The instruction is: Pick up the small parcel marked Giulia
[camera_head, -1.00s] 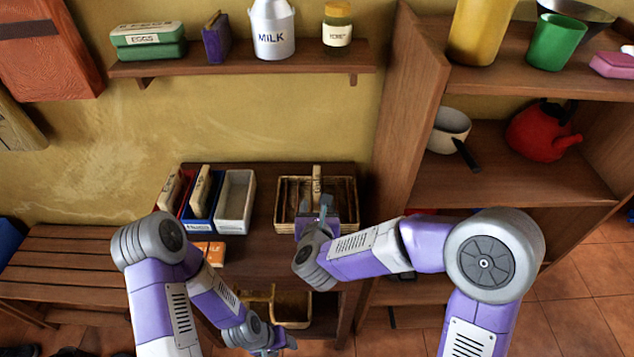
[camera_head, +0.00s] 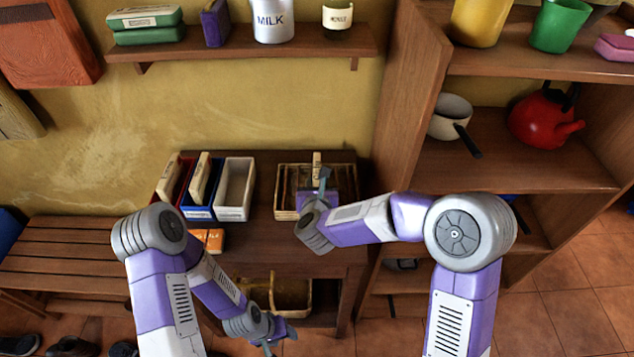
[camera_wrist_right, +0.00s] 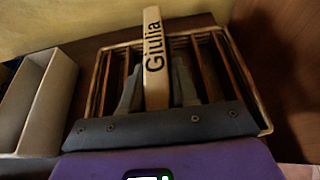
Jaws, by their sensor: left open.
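The small parcel marked Giulia (camera_wrist_right: 153,55) is a pale upright block with dark lettering, standing in a slatted wicker basket (camera_wrist_right: 262,110). In the head view the parcel (camera_head: 316,160) shows at the back of the basket (camera_head: 284,214) on the dark wooden table. My right gripper (camera_wrist_right: 158,80) reaches into the basket with one grey finger on each side of the parcel, very close to it. I cannot tell whether the fingers touch it. The parcel's lower part is hidden by the gripper. My left gripper (camera_head: 274,340) is open and low, in front of the table.
Left of the basket stand a white tray (camera_head: 247,214), a blue tray (camera_head: 203,215) and a red tray (camera_head: 168,186); pale blocks stand in the red and blue trays. An orange box (camera_head: 208,238) lies in front. Another basket (camera_head: 290,310) is below. A tall wooden shelf (camera_head: 398,110) borders the right.

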